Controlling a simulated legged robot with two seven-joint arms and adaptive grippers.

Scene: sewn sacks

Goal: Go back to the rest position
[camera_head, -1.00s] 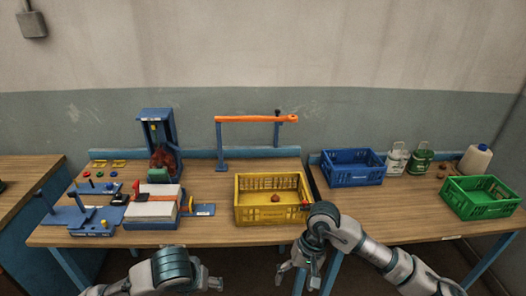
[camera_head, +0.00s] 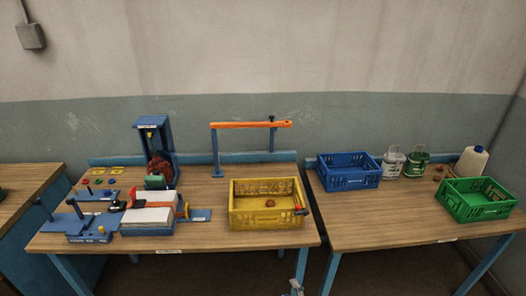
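The tip of my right gripper (camera_head: 296,288) just shows at the bottom edge of the view, below the front edge of the workbench. Only a small part of it is visible, so I cannot tell if it is open or shut. Nothing can be seen in it. My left gripper is out of view. The yellow crate (camera_head: 266,219) stands on the left workbench with a small reddish-brown sack (camera_head: 270,203) inside. A red-tipped item (camera_head: 301,211) is at its right rim.
A blue crate (camera_head: 349,180) and a green crate (camera_head: 474,210) stand on the right table. A blue stand (camera_head: 157,150), an orange bar (camera_head: 250,125) and fixtures occupy the left workbench. Space before the tables is clear.

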